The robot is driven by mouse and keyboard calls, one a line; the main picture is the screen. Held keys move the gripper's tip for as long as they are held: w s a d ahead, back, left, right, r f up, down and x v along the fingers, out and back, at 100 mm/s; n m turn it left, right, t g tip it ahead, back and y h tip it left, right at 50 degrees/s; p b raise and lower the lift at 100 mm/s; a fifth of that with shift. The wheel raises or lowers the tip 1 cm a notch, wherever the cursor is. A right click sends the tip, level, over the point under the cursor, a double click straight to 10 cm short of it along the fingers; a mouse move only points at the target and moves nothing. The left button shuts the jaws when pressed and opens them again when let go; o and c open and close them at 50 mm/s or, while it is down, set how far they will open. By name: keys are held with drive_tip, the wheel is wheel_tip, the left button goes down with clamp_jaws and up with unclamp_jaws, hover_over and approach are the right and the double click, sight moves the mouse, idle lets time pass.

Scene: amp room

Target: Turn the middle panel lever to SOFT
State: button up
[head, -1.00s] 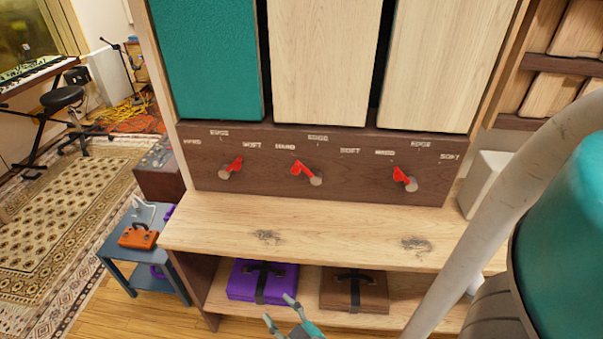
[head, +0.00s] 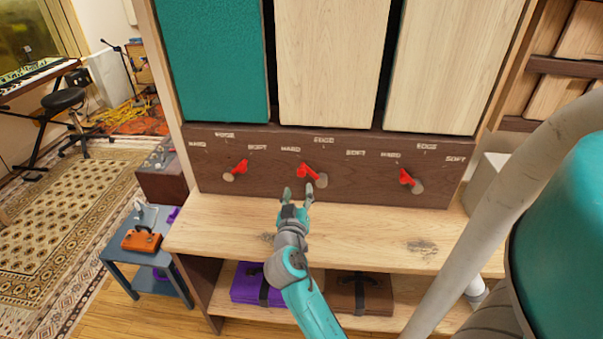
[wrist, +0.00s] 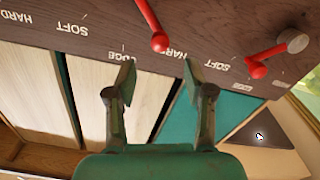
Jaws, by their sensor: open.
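The middle red lever (head: 309,172) is on the dark wooden strip, below the middle panel (head: 332,65). It slants up and left from its grey pivot, towards its HARD label (head: 290,149). EDGE (head: 323,140) is above it and SOFT (head: 355,153) is to its right. My gripper (head: 298,190) is open and empty, just below and in front of this lever. In the wrist view, which is upside down, the lever's tip (wrist: 160,42) lies just beyond the gap between my fingertips (wrist: 158,75). I see no contact.
Similar red levers sit to the left (head: 236,170) and right (head: 409,179). A wooden shelf (head: 360,230) juts out below the strip, with a purple case (head: 246,281) and a brown case (head: 362,292) underneath. A blue side table (head: 120,255) stands left.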

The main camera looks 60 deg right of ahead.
sight(301, 175)
drive_tip(key=x, duration=0.9)
drive_tip(key=shift+w+d, duration=0.1)
drive_tip(key=shift+d, duration=0.05)
clamp_jaws()
